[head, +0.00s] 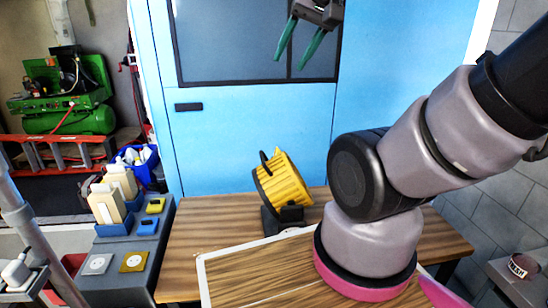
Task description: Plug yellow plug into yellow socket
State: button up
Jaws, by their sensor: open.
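A small yellow block, which looks like the yellow plug (155,205), lies on the grey bench at the left. A square yellow plate, which looks like the yellow socket (133,262), lies nearer on the same bench, to the right of a white socket plate (96,264). The socket's openings are too small to make out. My gripper (292,62) hangs at the top centre in front of the blue door. Its two green fingers are apart with nothing between them. It is well above and to the right of the plug and socket.
A small blue block (148,227) lies just in front of the yellow one. Blue bins (115,228) with pale items stand at the bench's left. A large yellow ribbed device (282,182) stands on the wooden table (205,226). A white-edged board (255,280) lies in front.

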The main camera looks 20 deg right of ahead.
jog(key=shift+o, duration=0.8)
jog(key=w+d+f+n+g, duration=0.1)
jog(key=w+d+f+n, duration=0.15)
jog(key=w, duration=0.55)
jog(key=w+d+f+n+g+h, duration=0.1)
jog(key=w+f+n+g, duration=0.2)
jog(key=w, duration=0.5)
jog(key=w+d+f+n, duration=0.2)
jog(key=w+n, duration=0.3)
jog(key=w, duration=0.3)
jog(key=w+d+f+n+g, duration=0.1)
jog(key=w+f+n, duration=0.2)
jog(key=f, duration=0.5)
jog(key=w+d+f+n+g, duration=0.1)
jog(key=w+d+f+n, duration=0.1)
jog(key=w+f, duration=0.4)
jog(key=w+d+f+n+g+h, duration=0.1)
jog(key=w+f+n, duration=0.3)
jog(key=f, duration=0.6)
jog(key=shift+w+d+f, duration=0.15)
jog(key=shift+w+d, duration=0.15)
jog(key=shift+d, duration=0.45)
